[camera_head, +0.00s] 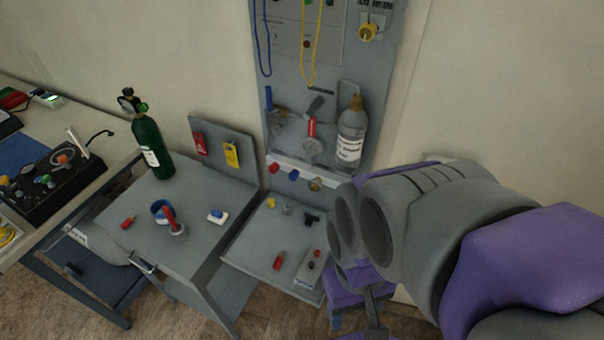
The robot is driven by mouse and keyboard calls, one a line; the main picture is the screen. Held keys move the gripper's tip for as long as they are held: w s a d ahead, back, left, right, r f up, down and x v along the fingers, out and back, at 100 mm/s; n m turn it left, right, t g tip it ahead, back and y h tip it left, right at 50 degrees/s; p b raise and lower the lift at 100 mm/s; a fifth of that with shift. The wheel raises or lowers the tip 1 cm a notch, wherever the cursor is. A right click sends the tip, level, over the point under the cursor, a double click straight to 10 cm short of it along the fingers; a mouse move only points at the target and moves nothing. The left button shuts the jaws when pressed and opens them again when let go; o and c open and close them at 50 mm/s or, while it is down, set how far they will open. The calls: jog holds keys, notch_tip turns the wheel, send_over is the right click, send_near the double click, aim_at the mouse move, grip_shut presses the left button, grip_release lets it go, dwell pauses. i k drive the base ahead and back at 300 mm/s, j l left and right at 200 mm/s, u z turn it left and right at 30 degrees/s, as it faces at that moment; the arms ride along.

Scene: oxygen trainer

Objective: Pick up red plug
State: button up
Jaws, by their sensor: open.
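Several small red pieces are in view, and I cannot tell for sure which is the red plug. One red piece (279,260) lies on the grey right-hand shelf (250,250). Another red piece (128,221) lies on the grey left-hand table (195,250). A red knob-like piece (273,168) sits at the white ledge under the upright panel. My gripper (358,310) hangs at the lower middle right, to the right of the shelf, partly hidden by my purple and grey arm. It is open, and I see nothing held in it.
A green gas cylinder (150,147) stands at the left table's back. A blue cup-like piece (159,210) and a red-handled item (171,222) stand on that table. A grey box with knobs (309,268) lies near the shelf's right edge. A clear bottle (351,135) stands against the panel.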

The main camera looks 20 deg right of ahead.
aim_at(281, 258)
jog(key=k+j+z, duration=0.15)
jog(key=j+z, duration=0.2)
jog(key=k+j+z, duration=0.15)
jog(key=z, duration=0.2)
jog(key=j, duration=0.15)
